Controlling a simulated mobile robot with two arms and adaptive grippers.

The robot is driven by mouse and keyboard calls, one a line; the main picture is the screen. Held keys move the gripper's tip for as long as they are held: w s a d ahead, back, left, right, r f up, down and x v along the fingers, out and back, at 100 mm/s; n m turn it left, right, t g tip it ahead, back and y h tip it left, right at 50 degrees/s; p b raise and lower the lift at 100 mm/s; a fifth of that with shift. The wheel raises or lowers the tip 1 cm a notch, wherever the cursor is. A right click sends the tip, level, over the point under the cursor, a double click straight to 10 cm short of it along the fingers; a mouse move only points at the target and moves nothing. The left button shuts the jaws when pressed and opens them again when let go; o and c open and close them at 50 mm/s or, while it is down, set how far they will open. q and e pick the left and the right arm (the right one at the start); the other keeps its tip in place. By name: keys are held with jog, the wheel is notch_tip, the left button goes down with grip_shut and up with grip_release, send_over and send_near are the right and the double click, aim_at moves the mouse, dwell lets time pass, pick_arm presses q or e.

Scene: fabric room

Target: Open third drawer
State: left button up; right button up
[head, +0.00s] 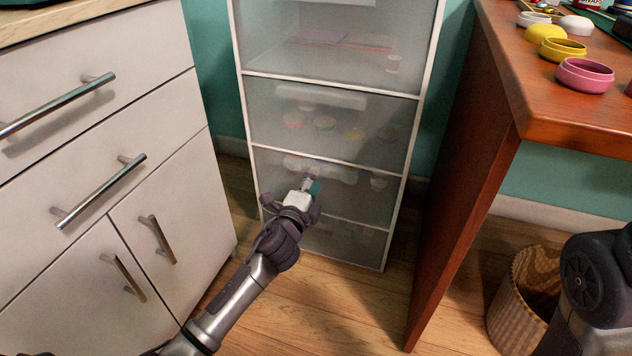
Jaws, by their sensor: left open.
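A tall drawer unit (411,130) with a white frame and frosted see-through fronts stands against the wall. Its top is cut off, so I cannot tell the full drawer count. My left gripper (311,184) is open in front of the lower-middle drawer (350,205), just below that drawer's pale handle (325,168). The gripper hides part of this front, and I cannot tell if it touches the handle. The drawers in view look shut. My right arm shows at the lower right, but its gripper is out of view.
A white cabinet (110,150) with metal bar handles stands close on the left. A brown wooden desk (575,125) with open paint jars (585,77) stands on the right. A woven basket (520,300) is under it. Wooden floor (330,310) is free before the drawer unit.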

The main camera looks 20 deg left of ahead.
pick_arm(q)
jog(key=shift+w, duration=0.9)
jog(key=shift+c, duration=0.2)
grip_shut()
jog(key=shift+f, duration=0.1)
